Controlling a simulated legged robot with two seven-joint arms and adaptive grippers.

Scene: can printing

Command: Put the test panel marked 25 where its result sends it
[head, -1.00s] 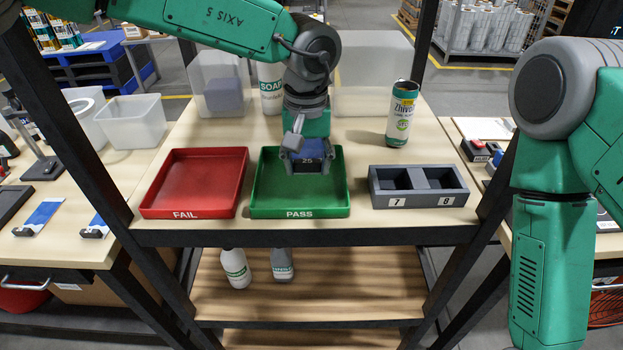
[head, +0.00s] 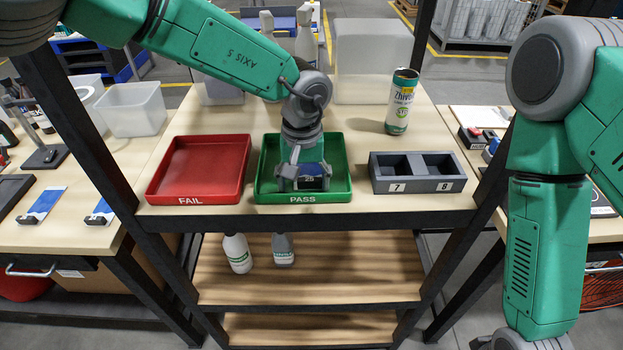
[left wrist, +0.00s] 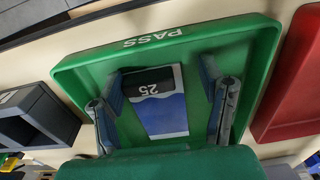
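The test panel marked 25 (left wrist: 163,105), blue and white with a dark end, lies in the green PASS tray (left wrist: 262,40). In the head view the panel (head: 318,180) shows only in part, below my left gripper (head: 300,182) in the green tray (head: 342,196). In the left wrist view my left gripper (left wrist: 165,90) is open, its fingers on either side of the panel with a gap at the right finger. The red FAIL tray (head: 200,170) stands left of the green tray and is empty.
A grey holder (head: 417,187) with empty slots 7 and 8 stands right of the green tray. A Zhivo can (head: 401,100) stands behind it. Clear bins stand at the back. Bottles (head: 237,253) stand on the shelf below. Other panels (head: 42,205) lie on the left table.

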